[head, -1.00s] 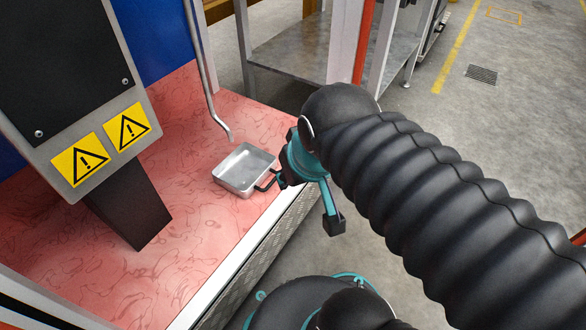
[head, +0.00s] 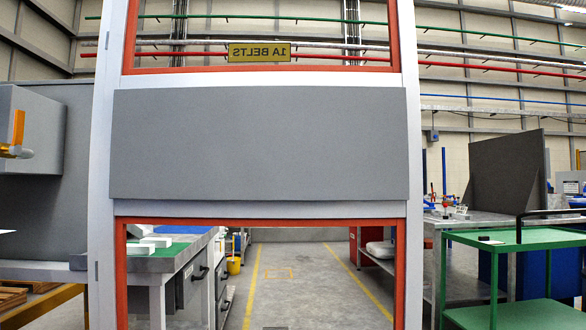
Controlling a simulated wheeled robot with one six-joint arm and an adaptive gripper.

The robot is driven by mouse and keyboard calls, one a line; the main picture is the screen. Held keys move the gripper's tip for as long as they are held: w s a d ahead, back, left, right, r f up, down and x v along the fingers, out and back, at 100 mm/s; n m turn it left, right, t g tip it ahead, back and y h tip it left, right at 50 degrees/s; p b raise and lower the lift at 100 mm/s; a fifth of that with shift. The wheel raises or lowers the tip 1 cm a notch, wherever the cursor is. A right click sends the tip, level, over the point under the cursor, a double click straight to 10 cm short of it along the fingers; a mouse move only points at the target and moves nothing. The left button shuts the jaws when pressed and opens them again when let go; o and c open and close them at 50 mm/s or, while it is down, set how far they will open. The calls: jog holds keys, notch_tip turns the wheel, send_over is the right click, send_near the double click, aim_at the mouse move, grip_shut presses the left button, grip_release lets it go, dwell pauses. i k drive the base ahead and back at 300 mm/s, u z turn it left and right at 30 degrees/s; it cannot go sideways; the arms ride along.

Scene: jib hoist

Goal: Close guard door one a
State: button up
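A tall pale frame (head: 103,190) with orange-red inner edging fills the middle of the head view. A yellow sign (head: 259,51) in its upper opening reads "1A BELTS" in mirror writing, as if seen from behind. A wide grey panel (head: 260,143) crosses the frame below the sign, above a lower opening. This looks like guard door one a, but I cannot tell whether it stands open or shut. No handle or latch is clear on it. My gripper is not in view.
A green cart (head: 515,245) stands at the right, before a grey table with an upright dark panel (head: 507,172). A grey cabinet (head: 40,125) is at the left. A workbench (head: 160,265) shows through the lower opening, with clear floor (head: 312,285) beside it.

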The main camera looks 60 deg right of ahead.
aim_at(232, 145)
jog(key=k, duration=1.35)
jog(key=z, duration=2.55)
jog(key=i, duration=3.6)
jog(key=u, duration=4.05)
jog(key=i, duration=0.55)
jog(key=u, duration=0.1)
